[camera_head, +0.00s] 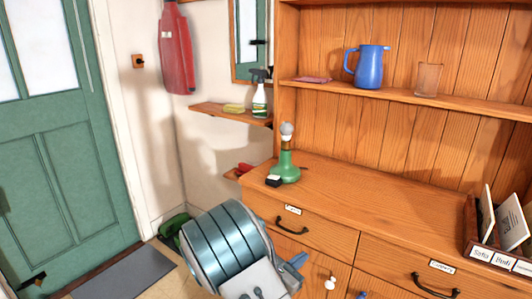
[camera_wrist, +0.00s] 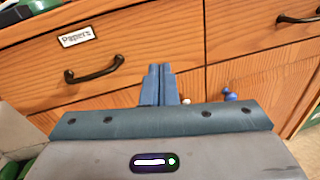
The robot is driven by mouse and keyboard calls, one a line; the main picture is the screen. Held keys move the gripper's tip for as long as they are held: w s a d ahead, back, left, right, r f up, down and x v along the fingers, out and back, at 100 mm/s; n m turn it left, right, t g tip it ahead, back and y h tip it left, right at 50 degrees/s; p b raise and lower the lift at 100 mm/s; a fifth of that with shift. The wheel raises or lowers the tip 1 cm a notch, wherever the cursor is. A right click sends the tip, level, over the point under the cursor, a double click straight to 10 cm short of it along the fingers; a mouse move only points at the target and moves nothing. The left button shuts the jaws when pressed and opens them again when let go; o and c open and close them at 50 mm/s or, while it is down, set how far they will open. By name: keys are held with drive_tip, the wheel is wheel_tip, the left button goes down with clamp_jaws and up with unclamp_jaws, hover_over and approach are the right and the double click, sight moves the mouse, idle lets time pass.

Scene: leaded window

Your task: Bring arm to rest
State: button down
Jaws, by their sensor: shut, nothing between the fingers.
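My gripper (camera_wrist: 159,84) is shut and empty in the wrist view, its two blue-grey fingers together. It points at the wooden front of the dresser, below a drawer labelled "Papers" (camera_wrist: 83,54) with a dark handle (camera_wrist: 95,70). In the head view my arm comes up from the bottom, and the gripper (camera_head: 296,262) shows at its right end, in front of the dresser (camera_head: 345,205). I cannot tell whether the fingers touch the wood.
A blue jug (camera_head: 368,68) and a glass (camera_head: 428,80) stand on the upper shelf. A letter rack (camera_head: 472,225) is at right. A green door (camera_head: 60,140) and grey mat (camera_head: 125,275) are at left.

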drive_tip(key=s+d+r+m+g+y+p, duration=0.2)
drive_tip(key=s+d+r+m+g+p, duration=0.3)
drive_tip(key=s+d+r+m+g, duration=0.75)
drive_tip(key=s+a+r+m+t+y+p, duration=0.1)
drive_tip(key=s+a+r+m+y+p, duration=0.2)
drive_tip(key=s+a+r+m+y, duration=0.1)
drive_tip(key=s+a+r+m+t+y+p, duration=0.2)
drive_tip(key=s+r+m+y, duration=0.4)
drive_tip(key=s+m, duration=0.3)
drive_tip(key=shift+s+a+r+p, duration=0.3)
drive_tip(key=shift+a+r+p, duration=0.2)
drive_tip(key=shift+a+r, duration=0.45)
drive_tip(key=shift+a+f, duration=0.15)
drive_tip(key=shift+f, duration=0.05)
